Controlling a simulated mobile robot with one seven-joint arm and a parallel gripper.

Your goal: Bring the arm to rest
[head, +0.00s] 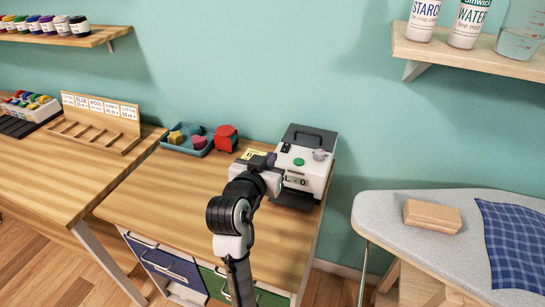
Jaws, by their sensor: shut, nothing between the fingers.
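My arm reaches up from the bottom centre over the wooden cabinet top (165,190). My gripper (266,164) is in front of the left side of a grey and white machine (308,160). The gripper looks small and partly hidden by my wrist, with its fingers shut and no object visible in it. I cannot tell whether it touches the machine. The machine has a green button, a grey knob and a small display, part of which my wrist hides. A yellow label (254,154) shows beside the gripper.
A blue tray (172,147) of colored pieces and a red object (226,138) stand left of the machine. A wooden rack (105,125) is on the left table. An ironing board (385,215) at right bears a wooden block (432,215) and blue checked cloth (515,240). The front left cabinet top is clear.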

